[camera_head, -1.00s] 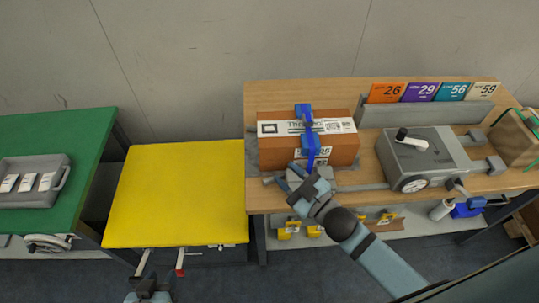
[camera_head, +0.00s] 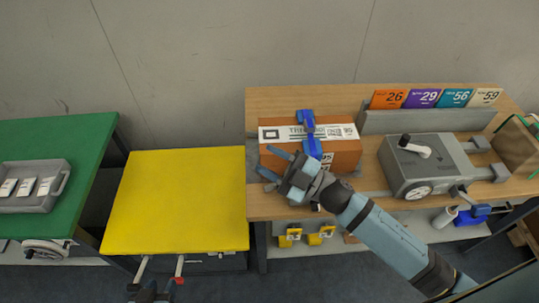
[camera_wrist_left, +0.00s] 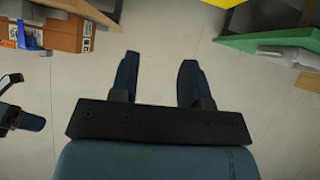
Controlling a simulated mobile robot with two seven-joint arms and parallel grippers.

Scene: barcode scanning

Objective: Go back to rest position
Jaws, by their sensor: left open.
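My left gripper (camera_head: 150,290) is at the bottom edge of the head view, below the yellow tabletop. In the left wrist view its two fingers (camera_wrist_left: 160,65) are spread, with only floor between them. My right gripper (camera_head: 268,162) is in front of the left end of an orange-brown box (camera_head: 345,157) on the wooden bench. Its fingers are spread and nothing shows between them. The box has a white printed label and a blue tape-dispenser-like item on top; the right gripper hides part of its front. It also shows in the left wrist view (camera_wrist_left: 62,38).
The yellow table (camera_head: 180,200) stands between the green table (camera_head: 85,150) with a grey tray (camera_head: 50,202) and the wooden bench (camera_head: 280,103). A grey machine (camera_head: 430,165) and numbered cards (camera_head: 423,98) are on the bench. Open floor shows in the left wrist view.

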